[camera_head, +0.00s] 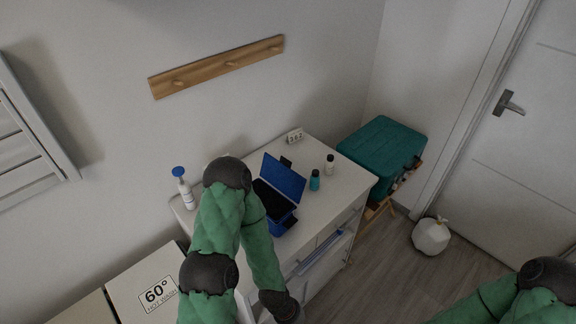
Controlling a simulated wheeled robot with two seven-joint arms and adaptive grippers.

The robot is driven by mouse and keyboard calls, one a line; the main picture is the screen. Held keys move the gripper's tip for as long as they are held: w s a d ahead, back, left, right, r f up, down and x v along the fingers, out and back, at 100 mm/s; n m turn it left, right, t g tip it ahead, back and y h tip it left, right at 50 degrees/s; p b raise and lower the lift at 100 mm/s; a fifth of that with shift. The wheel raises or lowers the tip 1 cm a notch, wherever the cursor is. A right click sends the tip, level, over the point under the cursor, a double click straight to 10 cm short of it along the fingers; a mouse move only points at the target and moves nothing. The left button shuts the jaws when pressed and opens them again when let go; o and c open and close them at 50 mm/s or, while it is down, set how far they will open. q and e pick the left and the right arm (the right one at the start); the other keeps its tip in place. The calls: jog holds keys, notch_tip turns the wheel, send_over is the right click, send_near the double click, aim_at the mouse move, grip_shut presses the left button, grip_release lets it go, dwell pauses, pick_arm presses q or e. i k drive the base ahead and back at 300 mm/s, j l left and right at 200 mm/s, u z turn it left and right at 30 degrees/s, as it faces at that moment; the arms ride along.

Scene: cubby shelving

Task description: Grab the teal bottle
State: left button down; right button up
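The teal bottle (315,180) is small with a dark cap and stands upright on the white cabinet top (346,180), just right of the open blue box. My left arm reaches over the cabinet's left part and bends down to its front. Its end shows at the bottom, but the fingers are not in view. My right arm is at the bottom right corner, and its gripper is out of the frame. No gripper is seen touching the bottle.
A blue box (286,178) with its lid up stands left of the bottle. A cream bottle (329,164) with a dark cap is behind it to the right. A teal storage box (375,150) is to the right.

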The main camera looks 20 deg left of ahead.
aim_at(314, 181)
jog(key=i+l, duration=0.4)
jog(key=l, duration=0.15)
jog(key=i+l+u, duration=0.2)
jog(key=u, duration=0.15)
jog(key=i+l+u, duration=0.15)
jog(key=l+u, duration=0.15)
jog(key=l, duration=0.15)
jog(key=i+l+u, duration=0.15)
jog(key=l+u, duration=0.2)
